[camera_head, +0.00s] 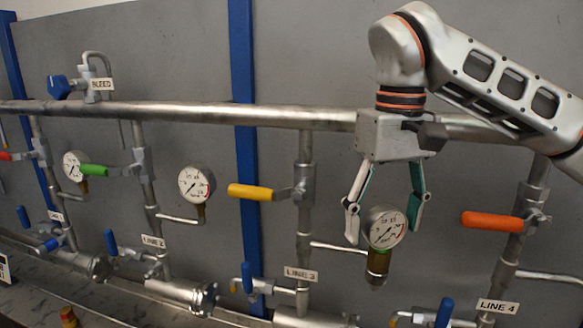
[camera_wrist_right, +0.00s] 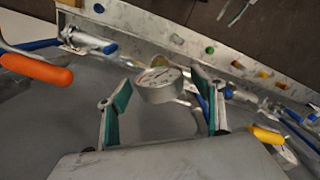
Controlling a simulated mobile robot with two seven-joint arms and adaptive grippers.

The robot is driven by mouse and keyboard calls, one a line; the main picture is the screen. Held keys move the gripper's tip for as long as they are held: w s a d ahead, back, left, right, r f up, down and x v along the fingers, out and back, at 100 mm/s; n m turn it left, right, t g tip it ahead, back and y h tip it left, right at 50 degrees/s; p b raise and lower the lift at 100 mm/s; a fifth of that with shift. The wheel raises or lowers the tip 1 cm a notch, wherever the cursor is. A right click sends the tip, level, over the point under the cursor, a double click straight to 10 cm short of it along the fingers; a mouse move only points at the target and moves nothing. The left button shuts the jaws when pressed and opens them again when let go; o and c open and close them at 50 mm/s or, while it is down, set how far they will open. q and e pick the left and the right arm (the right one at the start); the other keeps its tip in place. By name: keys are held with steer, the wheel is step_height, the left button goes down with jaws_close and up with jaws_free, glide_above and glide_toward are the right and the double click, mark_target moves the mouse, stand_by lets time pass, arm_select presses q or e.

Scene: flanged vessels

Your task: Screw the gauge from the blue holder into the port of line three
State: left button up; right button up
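The gauge (camera_head: 385,228), with a round white dial and a brass stem, stands upright at the end of the side pipe (camera_head: 340,246) of line three, above the port fitting (camera_head: 376,280). How deep its stem sits in the port I cannot tell. My right gripper (camera_head: 383,233) points down from above, its green-padded fingers spread on both sides of the dial. The right wrist view shows the gauge (camera_wrist_right: 158,85) between the fingers with gaps on each side. The blue holder cannot be made out. My left gripper is not in view.
The LINE 3 label (camera_head: 301,275) and a yellow valve handle (camera_head: 250,192) are left of the gauge. An orange handle (camera_head: 492,221) is close on the right. The horizontal main pipe (camera_head: 220,112) runs behind my right gripper. Another gauge (camera_head: 196,184) stands on line two.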

step_height(320, 180, up, 12)
stand_by(0.6)
